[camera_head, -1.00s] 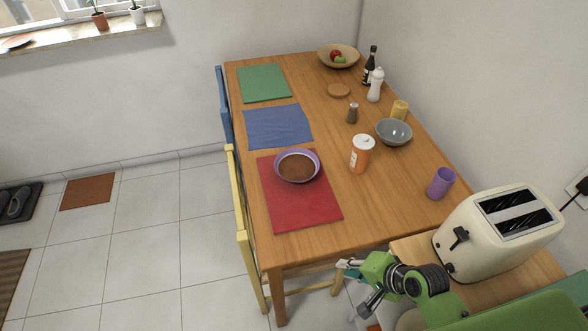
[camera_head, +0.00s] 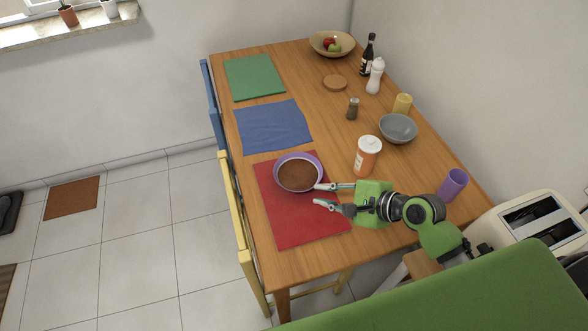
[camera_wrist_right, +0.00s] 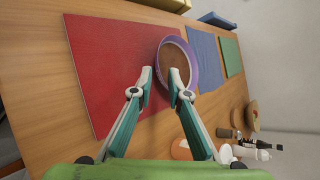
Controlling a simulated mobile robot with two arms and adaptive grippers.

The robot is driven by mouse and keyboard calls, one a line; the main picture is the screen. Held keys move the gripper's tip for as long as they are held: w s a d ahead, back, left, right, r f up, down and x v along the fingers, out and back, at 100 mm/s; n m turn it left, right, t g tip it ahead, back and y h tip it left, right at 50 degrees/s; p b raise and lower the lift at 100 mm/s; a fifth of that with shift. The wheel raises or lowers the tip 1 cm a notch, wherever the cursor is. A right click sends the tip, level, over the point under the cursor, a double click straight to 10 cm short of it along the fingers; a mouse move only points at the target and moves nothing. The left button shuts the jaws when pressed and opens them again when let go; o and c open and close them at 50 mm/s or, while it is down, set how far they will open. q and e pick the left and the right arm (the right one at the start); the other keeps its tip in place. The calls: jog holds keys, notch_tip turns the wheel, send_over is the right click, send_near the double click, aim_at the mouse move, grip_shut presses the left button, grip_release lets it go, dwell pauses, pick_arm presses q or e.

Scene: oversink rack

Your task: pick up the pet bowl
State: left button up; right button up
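The pet bowl (camera_head: 298,173) is purple outside with brown contents. It sits on the red placemat (camera_head: 290,225) near the table's left edge. My right gripper (camera_head: 318,195) is open just right of the bowl, fingers pointing left toward its rim. In the right wrist view the bowl (camera_wrist_right: 177,62) lies just ahead of the open fingertips (camera_wrist_right: 161,85). One fingertip is close to the near rim; I cannot tell whether it touches. My left gripper is not in view.
An orange and white bottle (camera_head: 367,156) stands right of the bowl. A purple cup (camera_head: 453,184), a grey bowl (camera_head: 398,128) and a toaster (camera_head: 540,220) are further right. A blue placemat (camera_head: 272,126) lies behind. A yellow chair (camera_head: 233,215) stands at the left edge.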

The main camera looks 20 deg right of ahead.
aim_at(298, 189)
jog(key=x, duration=0.4)
jog(key=shift+w+a+f, duration=0.1)
jog(key=shift+w+f, duration=0.05)
jog(key=shift+f, duration=0.1)
jog(key=x, duration=0.2)
jog(key=shift+w+a+f, duration=0.1)
jog(key=shift+w+f, duration=0.1)
jog(key=shift+f, duration=0.15)
jog(key=x, duration=0.3)
jog(key=shift+w+f, duration=0.2)
jog(key=shift+f, duration=0.05)
jog(key=shift+w+f, duration=0.1)
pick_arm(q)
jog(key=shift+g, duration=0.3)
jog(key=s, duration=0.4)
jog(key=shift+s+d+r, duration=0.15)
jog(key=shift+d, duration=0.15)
pick_arm(e)
grip_shut()
